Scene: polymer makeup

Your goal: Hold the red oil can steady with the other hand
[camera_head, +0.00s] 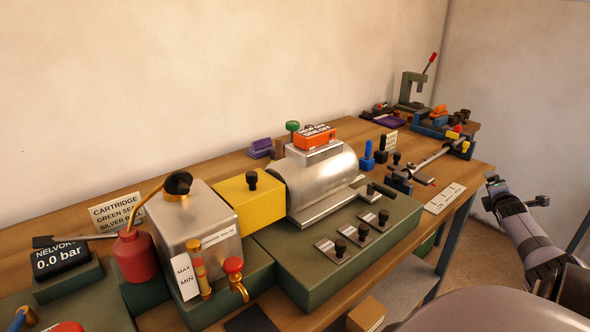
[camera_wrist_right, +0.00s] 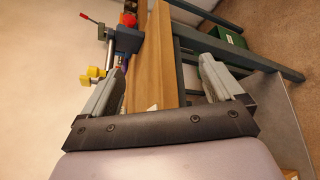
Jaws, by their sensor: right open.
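The red oil can (camera_head: 136,258) stands upright on a green block at the left of the bench. A thin brass spout rises from it toward the black funnel-like opening on top of a silver box (camera_head: 195,225). A dark lever reaches left from the can's top. My right gripper (camera_head: 514,193) is open and empty, off the bench's right edge and far from the can. In the right wrist view its two fingers (camera_wrist_right: 158,85) are spread with nothing between them. The can is not in the right wrist view. My left gripper is not in view.
A pressure display (camera_head: 62,262) stands left of the can. A red-knobbed brass tap (camera_head: 235,275) and a yellow block (camera_head: 250,200) stand right of it. A silver cylinder (camera_head: 318,180) fills mid-bench. A green crate (camera_wrist_right: 222,38) is below the bench.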

